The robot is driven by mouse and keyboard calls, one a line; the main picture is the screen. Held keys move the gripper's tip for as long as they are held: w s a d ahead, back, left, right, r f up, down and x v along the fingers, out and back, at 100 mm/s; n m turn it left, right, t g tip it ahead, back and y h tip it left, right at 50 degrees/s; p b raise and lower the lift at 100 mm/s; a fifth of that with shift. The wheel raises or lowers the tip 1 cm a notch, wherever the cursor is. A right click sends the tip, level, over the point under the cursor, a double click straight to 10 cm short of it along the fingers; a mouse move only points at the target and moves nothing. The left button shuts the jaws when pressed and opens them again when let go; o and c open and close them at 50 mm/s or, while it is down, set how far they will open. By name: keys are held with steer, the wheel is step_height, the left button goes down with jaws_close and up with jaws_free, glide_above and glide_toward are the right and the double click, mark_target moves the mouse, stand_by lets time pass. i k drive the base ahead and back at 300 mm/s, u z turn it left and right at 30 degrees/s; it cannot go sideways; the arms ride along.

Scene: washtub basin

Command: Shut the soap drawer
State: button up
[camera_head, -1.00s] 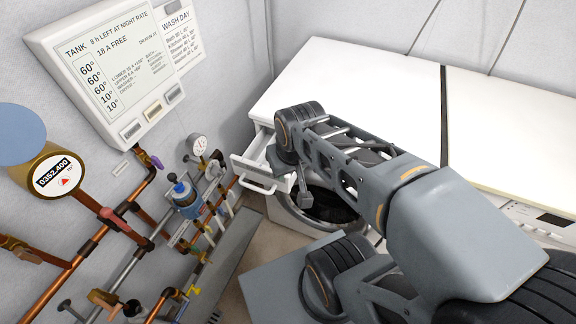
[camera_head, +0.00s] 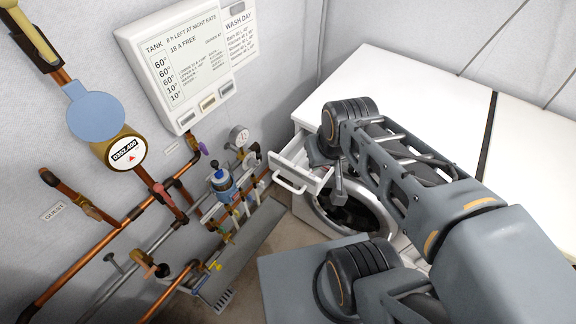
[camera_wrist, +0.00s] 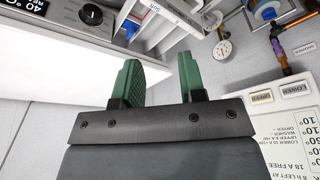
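The soap drawer (camera_head: 291,184) is a white drawer with a bar handle, pulled out from the upper left front of the white washing machine (camera_head: 405,92). Its open top shows in the head view. In the wrist view, part of the drawer (camera_wrist: 180,12), with a "Soft" label, shows at the top, beyond the fingers. My gripper (camera_wrist: 158,62) has two green fingers, apart with nothing between them. In the head view, my wrist hangs just right of the drawer, in front of the machine; the fingertips are hard to make out there. I cannot tell whether they touch the drawer.
Copper pipes with valves (camera_head: 150,200) and a pressure gauge (camera_head: 239,136) line the wall left of the drawer. A tank panel (camera_head: 195,60) hangs above. The round machine door (camera_head: 352,215) is below the drawer. A control knob (camera_wrist: 91,14) is beside it.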

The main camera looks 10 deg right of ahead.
mark_target(292, 163)
steer(key=u, duration=0.55)
steer(key=k, duration=1.25)
steer(key=u, duration=0.55)
steer(key=i, duration=0.85)
